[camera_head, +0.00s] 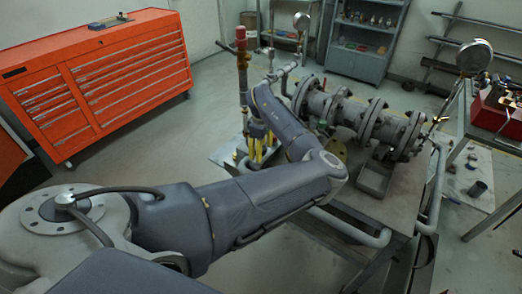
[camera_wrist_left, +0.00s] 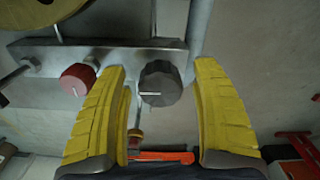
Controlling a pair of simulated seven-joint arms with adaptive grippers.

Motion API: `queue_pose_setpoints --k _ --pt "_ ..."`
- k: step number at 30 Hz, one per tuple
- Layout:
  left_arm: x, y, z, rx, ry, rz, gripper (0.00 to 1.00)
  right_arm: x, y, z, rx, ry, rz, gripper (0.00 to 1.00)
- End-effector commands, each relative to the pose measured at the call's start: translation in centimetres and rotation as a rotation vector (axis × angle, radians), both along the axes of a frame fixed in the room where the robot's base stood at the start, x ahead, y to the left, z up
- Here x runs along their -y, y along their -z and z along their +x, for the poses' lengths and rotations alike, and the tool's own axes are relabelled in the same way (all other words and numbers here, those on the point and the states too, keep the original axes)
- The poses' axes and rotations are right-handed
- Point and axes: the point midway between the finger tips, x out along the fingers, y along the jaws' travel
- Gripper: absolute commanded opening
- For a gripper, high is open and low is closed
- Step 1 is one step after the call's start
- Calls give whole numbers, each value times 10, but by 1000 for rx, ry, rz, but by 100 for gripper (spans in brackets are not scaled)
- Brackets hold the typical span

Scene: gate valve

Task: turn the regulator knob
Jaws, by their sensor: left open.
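In the left wrist view a dark grey faceted knob (camera_wrist_left: 165,76) with a pale mark on its face sits on a grey metal bar (camera_wrist_left: 45,57). A red knob (camera_wrist_left: 77,79) with a white mark is to its left, outside the left finger. I cannot tell by a label which is the regulator knob. My left gripper (camera_wrist_left: 160,67) is open, with one yellow finger on each side of the dark knob and gaps visible between. In the head view, its yellow fingers (camera_head: 258,150) are partly behind my arm at the bench; the knobs cannot be made out there. My right gripper is not in view.
Flanged grey pipework (camera_head: 345,110) stands on the bench (camera_head: 400,195) right of the gripper. An upright pipe with a red top (camera_head: 241,38) rises close beside my arm. A gauge (camera_head: 474,56) is at right. An orange tool cabinet (camera_head: 100,85) stands at left.

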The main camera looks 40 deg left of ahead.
Motion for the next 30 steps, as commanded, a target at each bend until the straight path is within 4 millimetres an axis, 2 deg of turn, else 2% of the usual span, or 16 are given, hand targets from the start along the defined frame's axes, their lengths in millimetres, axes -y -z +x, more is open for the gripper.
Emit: queue_pose_setpoints --k 2,16,23,30 --pt "0 0 0 0 0 0 60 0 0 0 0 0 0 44" --pt "0 0 0 0 0 0 7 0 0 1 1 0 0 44" --pt "0 0 0 0 26 0 7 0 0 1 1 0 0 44" --pt "0 0 0 1 159 -1 7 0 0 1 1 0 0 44"
